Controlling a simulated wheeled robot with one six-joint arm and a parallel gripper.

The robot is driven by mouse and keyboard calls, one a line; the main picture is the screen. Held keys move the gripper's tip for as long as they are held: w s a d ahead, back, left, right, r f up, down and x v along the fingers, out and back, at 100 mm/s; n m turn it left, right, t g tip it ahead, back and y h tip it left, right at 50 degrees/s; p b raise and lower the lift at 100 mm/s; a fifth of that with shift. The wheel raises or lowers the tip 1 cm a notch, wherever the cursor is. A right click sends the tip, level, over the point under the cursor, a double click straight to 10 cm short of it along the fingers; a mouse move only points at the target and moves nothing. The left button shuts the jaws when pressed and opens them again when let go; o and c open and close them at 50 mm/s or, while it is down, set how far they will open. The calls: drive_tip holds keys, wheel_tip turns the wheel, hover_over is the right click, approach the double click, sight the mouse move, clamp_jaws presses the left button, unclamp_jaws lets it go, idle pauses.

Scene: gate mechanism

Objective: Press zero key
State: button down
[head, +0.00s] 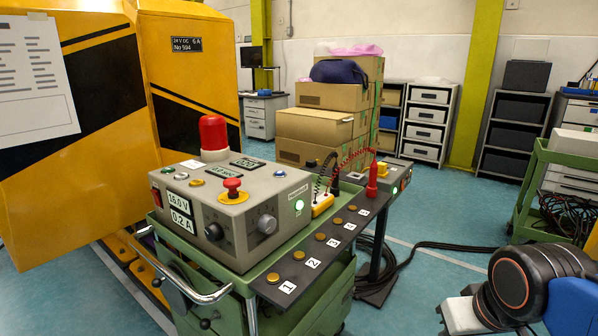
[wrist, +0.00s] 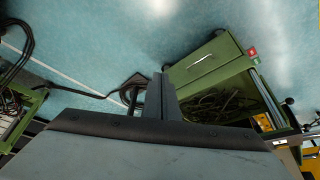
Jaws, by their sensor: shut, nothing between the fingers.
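A dark strip (head: 318,252) runs along the right edge of the green cart, with a row of round brass keys. The keys nearest me carry white labels; 1 (head: 287,287), 2 (head: 313,263) and 3 (head: 333,243) can be read. The far labels are too small to read surely, and I cannot make out a zero. My gripper (wrist: 161,95) shows in the wrist view as grey fingers shut together beyond a wide grey body. It is empty and points at the floor beside a green cart, apart from the keys. In the head view my fingers cannot be made out.
A grey control box (head: 235,210) with a red mushroom button (head: 232,189), knobs and displays stands on the green cart (head: 235,285). A red probe (head: 371,180) stands at the strip's far end. Black cables (head: 440,245) lie on the floor. Blue floor right of the cart is mostly free.

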wheel_tip(320, 180, up, 30)
drive_tip(key=n+y, duration=0.3)
drive_tip(key=y, duration=0.5)
hover_over(284, 173)
drive_tip(key=shift+s, duration=0.1)
drive_tip(key=shift+f, duration=4.4)
drive_tip(key=shift+f, duration=0.1)
drive_tip(key=shift+f, duration=0.35)
